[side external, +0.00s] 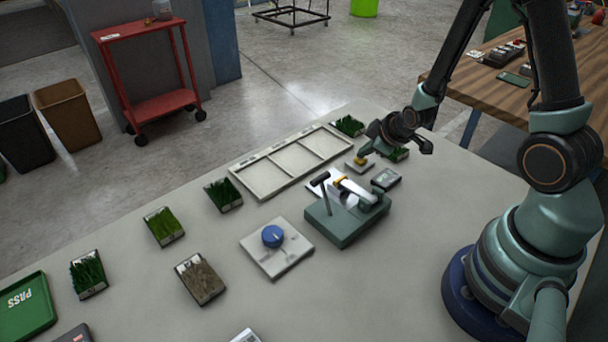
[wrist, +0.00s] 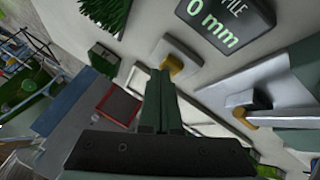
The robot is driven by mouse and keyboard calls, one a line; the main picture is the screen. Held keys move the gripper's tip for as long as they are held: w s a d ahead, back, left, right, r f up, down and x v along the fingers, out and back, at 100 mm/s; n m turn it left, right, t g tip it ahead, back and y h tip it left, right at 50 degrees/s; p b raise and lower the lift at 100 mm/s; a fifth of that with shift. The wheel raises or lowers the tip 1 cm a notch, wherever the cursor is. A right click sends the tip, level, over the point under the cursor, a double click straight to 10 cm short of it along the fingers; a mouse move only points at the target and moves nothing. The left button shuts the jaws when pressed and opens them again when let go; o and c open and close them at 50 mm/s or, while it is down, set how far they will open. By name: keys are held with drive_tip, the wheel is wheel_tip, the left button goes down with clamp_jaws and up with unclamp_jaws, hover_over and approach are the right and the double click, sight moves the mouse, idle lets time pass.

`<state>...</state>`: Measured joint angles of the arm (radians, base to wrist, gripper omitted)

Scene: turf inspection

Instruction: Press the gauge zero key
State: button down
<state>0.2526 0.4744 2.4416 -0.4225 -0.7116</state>
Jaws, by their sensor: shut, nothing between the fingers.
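The key is a yellow round button (side external: 360,160) on a small pale plate, beside the back of the gauge. It also shows in the wrist view (wrist: 173,66), right at my fingertips. My gripper (side external: 367,150) points down at it with its fingers shut and empty; in the wrist view the closed fingers (wrist: 161,78) partly cover the plate. I cannot tell whether the tips touch the button. The gauge (side external: 343,225) is a grey-green block with a black-handled lever. The display (side external: 387,179) reads 0 mm in the wrist view (wrist: 226,22).
A white three-part frame (side external: 262,186) lies behind the gauge. A plate with a blue knob (side external: 275,262) is left of it. Several turf samples, such as one green block (side external: 164,226), are spread on the table. A green PASS tray (side external: 38,290) is at the far left.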

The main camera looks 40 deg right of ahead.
idle(0.4)
drive_tip(key=shift+r, duration=0.9)
drive_tip(key=shift+r, duration=2.5)
wheel_tip(320, 180, up, 10)
drive_tip(key=m+y, duration=0.1)
drive_tip(key=m, duration=0.2)
hover_over(363, 161)
drive_tip(key=s+a, duration=0.3)
drive_tip(key=a, duration=0.2)
drive_tip(key=s+a+r+m+g, duration=0.1)
drive_tip(key=s+a+r+m, duration=0.1)
drive_tip(key=s+a+r, duration=0.2)
drive_tip(key=s+r, duration=0.2)
drive_tip(key=s, duration=0.1)
drive_tip(key=shift+a+g+y, duration=0.3)
drive_tip(key=shift+y, duration=0.1)
